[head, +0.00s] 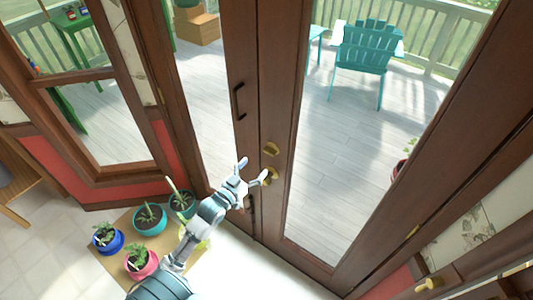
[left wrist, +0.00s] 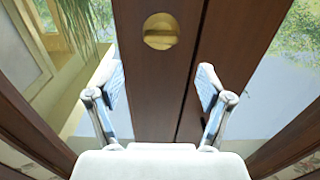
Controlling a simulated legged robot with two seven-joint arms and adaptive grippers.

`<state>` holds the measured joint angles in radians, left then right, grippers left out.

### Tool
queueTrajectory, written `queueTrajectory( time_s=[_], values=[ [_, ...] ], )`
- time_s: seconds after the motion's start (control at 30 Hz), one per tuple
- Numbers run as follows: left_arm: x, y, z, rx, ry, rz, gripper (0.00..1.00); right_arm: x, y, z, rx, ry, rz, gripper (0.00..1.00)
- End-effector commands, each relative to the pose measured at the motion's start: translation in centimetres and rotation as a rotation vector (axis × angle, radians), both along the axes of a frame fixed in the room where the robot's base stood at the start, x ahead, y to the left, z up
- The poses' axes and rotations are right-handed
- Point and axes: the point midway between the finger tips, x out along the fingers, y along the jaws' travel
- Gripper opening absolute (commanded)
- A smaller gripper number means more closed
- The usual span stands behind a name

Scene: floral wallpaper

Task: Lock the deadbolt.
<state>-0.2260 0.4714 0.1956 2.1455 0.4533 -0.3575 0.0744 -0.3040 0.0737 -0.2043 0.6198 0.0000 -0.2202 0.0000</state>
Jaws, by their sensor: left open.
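Two brass fittings show on the brown double door in the head view: an upper one, apparently the deadbolt (head: 270,149), and a lower knob (head: 270,176) partly behind my gripper. The left wrist view shows one round brass plate (left wrist: 160,31) with a bar lying roughly level across it. I cannot tell for certain which of the two fittings this is. My left gripper (head: 254,170) is open and empty in front of the door, near the lower fitting. In the wrist view its spread fingers (left wrist: 160,82) are below the brass plate and apart from it. My right gripper is not in view.
A dark pull handle (head: 238,101) is on the left door leaf. Several potted plants stand on a wooden stand (head: 118,262) below my left arm. A teal chair (head: 363,57) is on the deck beyond the glass. The white floor (head: 250,275) before the door looks clear.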

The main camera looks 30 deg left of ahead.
Motion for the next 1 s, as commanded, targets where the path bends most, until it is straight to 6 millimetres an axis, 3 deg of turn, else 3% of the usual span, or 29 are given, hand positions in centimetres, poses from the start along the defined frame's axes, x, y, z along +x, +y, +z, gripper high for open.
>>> queueTrajectory(
  time_s=[0.1,0.33,0.5,0.8,1.0],
  values=[
    [3.0,0.0,0.1,-0.001,-0.003,0.001,0.79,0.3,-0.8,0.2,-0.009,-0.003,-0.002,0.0],
    [6.9,0.0,-0.2,-0.005,0.0,0.002,0.79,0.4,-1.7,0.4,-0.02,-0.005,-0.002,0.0],
    [8.1,-0.1,-0.3,-0.004,0.001,0.001,0.79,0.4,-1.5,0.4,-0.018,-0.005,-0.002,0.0],
    [8.3,-0.4,-0.2,-0.001,0.001,0.001,0.79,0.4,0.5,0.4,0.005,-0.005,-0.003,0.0],
    [8.3,-0.4,-0.2,-0.001,0.001,0.001,0.29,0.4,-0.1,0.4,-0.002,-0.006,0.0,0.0]
  ],
)
